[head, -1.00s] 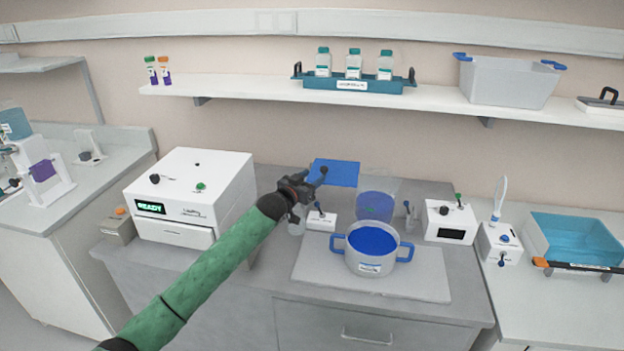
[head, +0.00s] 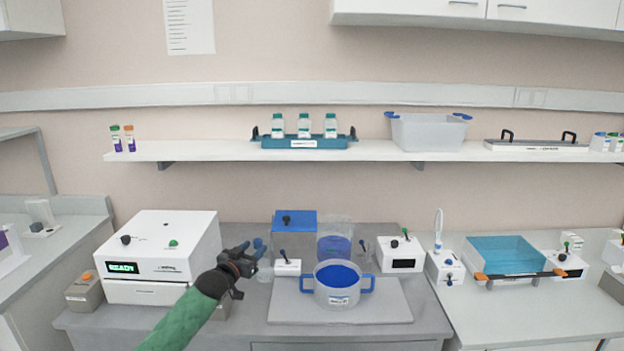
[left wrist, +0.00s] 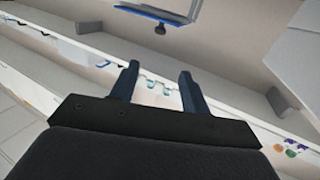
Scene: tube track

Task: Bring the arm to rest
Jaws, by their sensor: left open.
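My left arm (head: 180,325), in a green sleeve, comes in from the lower left in the head view. Its dark gripper (head: 258,252) is in the air in front of the grey bench, left of the blue-filled pot and right of the white READY machine. In the left wrist view the two fingers (left wrist: 158,74) stand apart with nothing seen between them. My right arm and gripper are not in view.
A white READY machine (head: 160,250) stands left of the gripper. A two-handled pot (head: 337,300) with blue contents sits on a pale mat (head: 390,308). Behind are a blue-topped box (head: 295,229) and a clear blue-filled container (head: 335,246). A wall shelf (head: 220,151) runs above.

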